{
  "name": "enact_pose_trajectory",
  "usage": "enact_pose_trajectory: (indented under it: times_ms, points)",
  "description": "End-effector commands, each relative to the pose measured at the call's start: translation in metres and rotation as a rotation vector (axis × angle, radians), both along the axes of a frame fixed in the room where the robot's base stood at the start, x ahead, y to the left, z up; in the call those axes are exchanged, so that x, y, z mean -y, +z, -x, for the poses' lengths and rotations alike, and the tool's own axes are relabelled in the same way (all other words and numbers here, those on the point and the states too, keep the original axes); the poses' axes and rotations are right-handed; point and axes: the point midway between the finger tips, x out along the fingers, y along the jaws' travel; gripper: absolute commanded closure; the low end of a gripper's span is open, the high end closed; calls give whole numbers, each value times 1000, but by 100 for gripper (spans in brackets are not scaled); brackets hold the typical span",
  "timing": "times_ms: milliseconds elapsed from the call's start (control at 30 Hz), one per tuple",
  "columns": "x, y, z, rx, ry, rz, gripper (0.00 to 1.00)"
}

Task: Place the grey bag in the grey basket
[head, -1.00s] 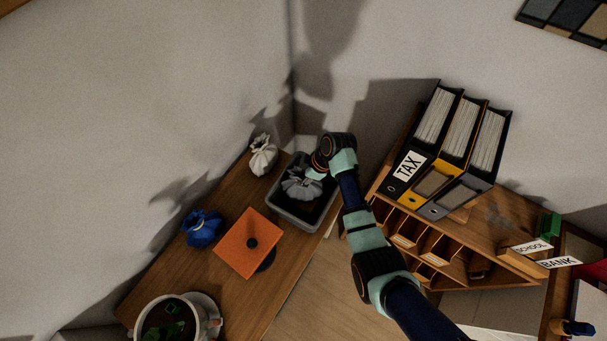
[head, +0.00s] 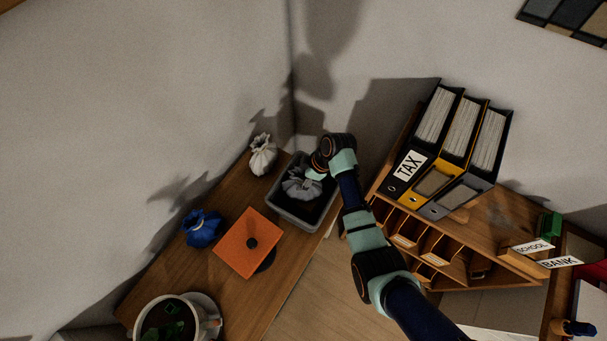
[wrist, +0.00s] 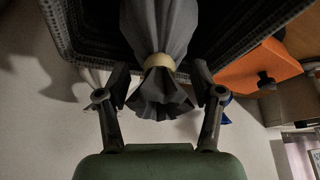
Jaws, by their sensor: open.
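The grey bag (head: 301,184) is inside the grey basket (head: 306,223), which stands on the wooden desk near the wall corner in the head view. In the wrist view the bag (wrist: 158,38) has a pale tie around its neck and a flared top, with the dark basket wall (wrist: 92,50) around it. My gripper (wrist: 160,84) has one finger on each side of the bag's neck. The fingers are open, with small gaps beside the neck. In the head view my wrist hides part of the basket's far right side, and the bag's underside is hidden.
A white bag (head: 263,156), a blue bag (head: 203,228) and an orange board with a black knob (head: 249,243) are left of the basket. A mug (head: 165,320) stands in front. A wooden organizer (head: 440,245) with binders (head: 447,150) is close to my arm's right.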

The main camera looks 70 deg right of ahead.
Motion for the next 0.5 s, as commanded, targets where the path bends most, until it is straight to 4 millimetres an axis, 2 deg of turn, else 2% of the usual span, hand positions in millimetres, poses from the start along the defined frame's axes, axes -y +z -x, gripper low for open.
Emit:
enact_pose_trajectory:
  times_ms: [167,300,500]
  points:
    - [3,29,9,3,-3,4,33]
    - [6,63,23,3,-2,4,33]
    - [9,102,40,1,-2,2,33]
